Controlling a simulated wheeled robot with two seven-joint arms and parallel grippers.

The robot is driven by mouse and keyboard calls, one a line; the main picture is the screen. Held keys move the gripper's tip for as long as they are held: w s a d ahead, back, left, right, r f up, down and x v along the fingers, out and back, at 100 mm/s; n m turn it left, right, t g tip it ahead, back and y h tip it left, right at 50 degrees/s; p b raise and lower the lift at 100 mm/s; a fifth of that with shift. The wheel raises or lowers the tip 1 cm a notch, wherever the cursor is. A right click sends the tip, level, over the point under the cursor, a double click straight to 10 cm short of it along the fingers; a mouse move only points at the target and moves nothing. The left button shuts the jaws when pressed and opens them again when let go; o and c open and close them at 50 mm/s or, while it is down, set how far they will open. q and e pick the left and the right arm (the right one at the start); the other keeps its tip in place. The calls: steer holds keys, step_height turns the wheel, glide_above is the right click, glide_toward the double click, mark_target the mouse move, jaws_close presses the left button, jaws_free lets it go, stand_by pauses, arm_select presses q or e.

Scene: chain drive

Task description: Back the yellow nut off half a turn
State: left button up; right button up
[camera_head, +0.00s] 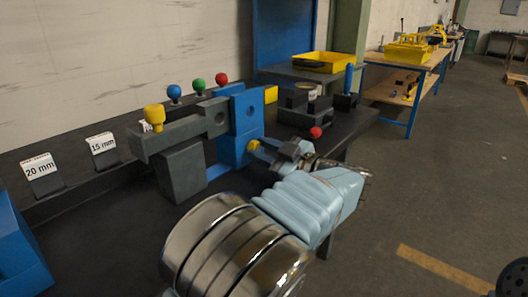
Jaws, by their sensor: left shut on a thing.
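The yellow nut (254,144) shows as a small yellow piece low on the right side of the upright blue block (246,112). My left gripper (263,150) reaches it from the right, with its fingertips at the nut. The gripper is shut on the nut, and its fingers hide part of it. My left arm fills the lower middle of the view. My right gripper does not show.
A grey bar (180,136) with a yellow knob (154,114) stands left of the blue block. Blue, green and red (221,78) knobs stand behind. A red ball knob (315,132) and dark fixture lie just beyond the gripper. Labelled blocks (42,176) stand at left.

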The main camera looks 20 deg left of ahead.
arm_select(q)
steer(key=o, duration=1.1)
steer(key=shift+c, duration=0.2)
steer(key=shift+d, duration=0.1)
steer(key=v, duration=1.3)
steer(key=shift+d+b, duration=0.35)
steer(key=shift+s, duration=0.1)
